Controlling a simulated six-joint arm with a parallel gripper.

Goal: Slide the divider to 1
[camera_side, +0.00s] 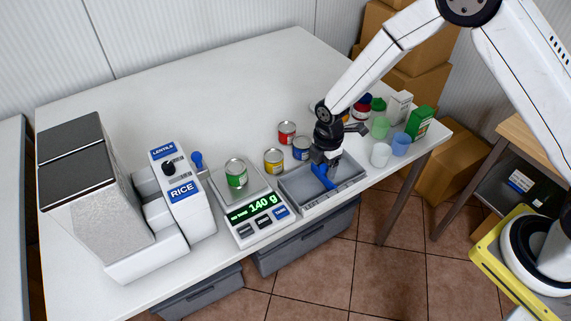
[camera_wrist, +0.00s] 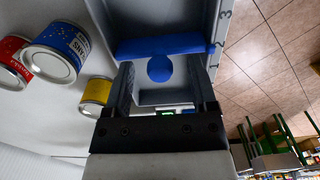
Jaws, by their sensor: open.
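A grey tray (camera_side: 291,197) stands at the front of the table, with a blue divider (camera_side: 321,176) across it. In the wrist view the divider (camera_wrist: 182,43) has a round blue knob (camera_wrist: 160,69), and its right end is beside the mark 2 on the tray's rim (camera_wrist: 219,56). The marks 3 and 1 show on either side of it. My gripper (camera_side: 326,160) is over the tray at the divider. In the wrist view its open fingers (camera_wrist: 161,72) stand on either side of the knob, with gaps; contact with the divider's bar is unclear.
Left of the tray, a scale (camera_side: 262,222) reading 140 g carries a green can (camera_side: 236,173). A red can (camera_side: 287,133), yellow can (camera_side: 274,161) and blue can (camera_side: 301,148) stand behind the tray. Cups and boxes are to the right. The back left table is clear.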

